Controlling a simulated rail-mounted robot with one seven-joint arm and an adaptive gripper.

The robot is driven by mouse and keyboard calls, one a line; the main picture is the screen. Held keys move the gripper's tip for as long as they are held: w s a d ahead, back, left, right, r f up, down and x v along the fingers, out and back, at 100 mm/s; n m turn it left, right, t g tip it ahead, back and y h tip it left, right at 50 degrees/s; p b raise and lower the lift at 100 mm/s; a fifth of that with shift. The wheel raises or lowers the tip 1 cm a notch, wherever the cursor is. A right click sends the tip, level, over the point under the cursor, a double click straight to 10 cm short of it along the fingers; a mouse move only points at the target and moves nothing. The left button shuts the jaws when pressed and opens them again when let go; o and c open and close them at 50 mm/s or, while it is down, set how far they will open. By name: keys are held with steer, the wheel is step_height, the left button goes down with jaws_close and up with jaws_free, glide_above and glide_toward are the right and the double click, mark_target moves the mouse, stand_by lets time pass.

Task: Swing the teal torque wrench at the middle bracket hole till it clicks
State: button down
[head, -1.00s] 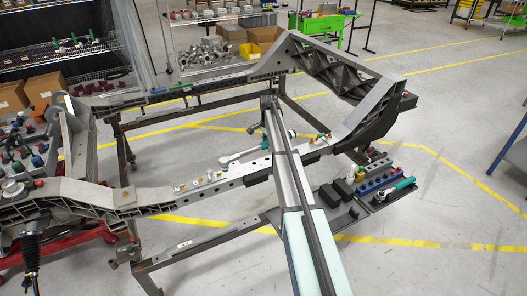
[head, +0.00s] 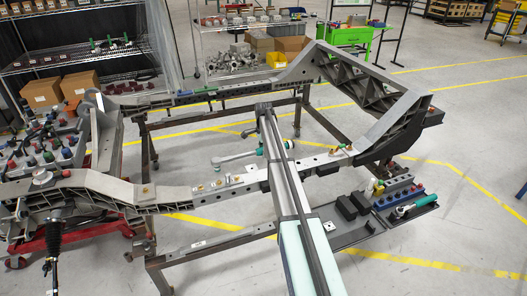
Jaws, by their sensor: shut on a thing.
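The teal torque wrench (head: 238,157) shows as a pale shaft with a round head at its left end, over the near rail of the chassis frame (head: 150,192). Its right end runs to my gripper (head: 262,151), which is shut on it; my arm largely hides the jaws. The wrench head appears above the row of brackets with gold fittings (head: 201,187) on the near rail. I cannot tell whether it touches any fitting, and the middle bracket hole cannot be made out.
A dark tray (head: 352,236) at right holds black blocks and a teal-handled tool (head: 410,205). A red cart with colored parts (head: 45,150) stands at left. Shelves (head: 70,55) and a green cart (head: 350,33) stand behind. Open floor lies at right.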

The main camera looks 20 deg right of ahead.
steer(key=shift+f+b, duration=0.9)
steer(key=shift+f, duration=1.75)
steer(key=shift+f+b, duration=0.4)
steer(key=shift+f, duration=0.6)
steer(key=shift+s, duration=0.2)
steer(key=shift+s+m, duration=0.4)
steer(key=shift+s, duration=0.2)
steer(key=shift+s+f, duration=0.1)
steer(key=shift+s, duration=0.3)
steer(key=shift+s+a+m, duration=0.1)
steer(key=shift+s+m, duration=0.2)
steer(key=shift+s, duration=0.35)
steer(key=shift+s+a+m, duration=0.1)
steer(key=shift+s+m, duration=0.2)
steer(key=shift+m, duration=0.1)
steer(key=shift+s+a, duration=0.1)
steer(key=shift+s, duration=0.35)
